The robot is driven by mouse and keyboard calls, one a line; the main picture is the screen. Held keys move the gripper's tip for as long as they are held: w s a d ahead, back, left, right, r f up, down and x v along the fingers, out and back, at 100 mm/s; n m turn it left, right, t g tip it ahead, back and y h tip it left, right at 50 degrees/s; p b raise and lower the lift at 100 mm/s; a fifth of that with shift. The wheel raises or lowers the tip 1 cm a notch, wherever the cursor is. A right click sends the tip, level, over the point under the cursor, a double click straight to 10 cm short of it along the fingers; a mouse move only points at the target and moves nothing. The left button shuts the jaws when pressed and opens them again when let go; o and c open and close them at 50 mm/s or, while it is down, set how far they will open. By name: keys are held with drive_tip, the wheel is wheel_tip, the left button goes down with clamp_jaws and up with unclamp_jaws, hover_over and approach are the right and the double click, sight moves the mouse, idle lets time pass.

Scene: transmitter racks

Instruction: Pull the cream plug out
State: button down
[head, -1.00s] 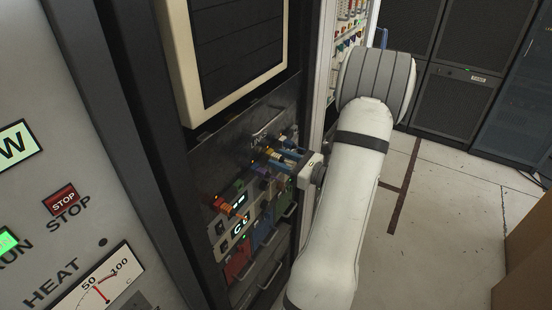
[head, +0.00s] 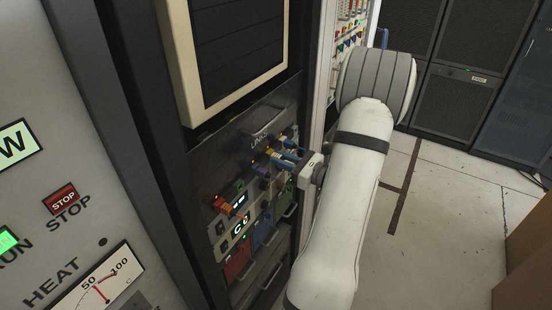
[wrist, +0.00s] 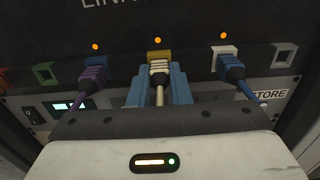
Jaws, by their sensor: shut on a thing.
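The cream plug (wrist: 159,68) is at the yellow-framed socket (wrist: 160,54) in the middle of the port row in the wrist view, with its pale cable running back toward me. It meets the socket's lower edge; I cannot tell how deep it sits. My gripper (wrist: 159,80) has blue fingers on both sides of the plug and is shut on it. In the head view my gripper (head: 285,159) reaches the rack panel from the right, and the plug is too small and covered to make out clearly.
A purple plug (wrist: 94,69) in a blue-framed socket is close on the left. A blue plug (wrist: 231,68) in a white-framed socket is close on the right. An empty green-framed socket (wrist: 46,74) and an empty grey socket (wrist: 284,55) lie farther out. Open floor (head: 450,200) lies right of my arm.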

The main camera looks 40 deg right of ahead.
drive_tip(key=v, duration=0.6)
idle(1.1)
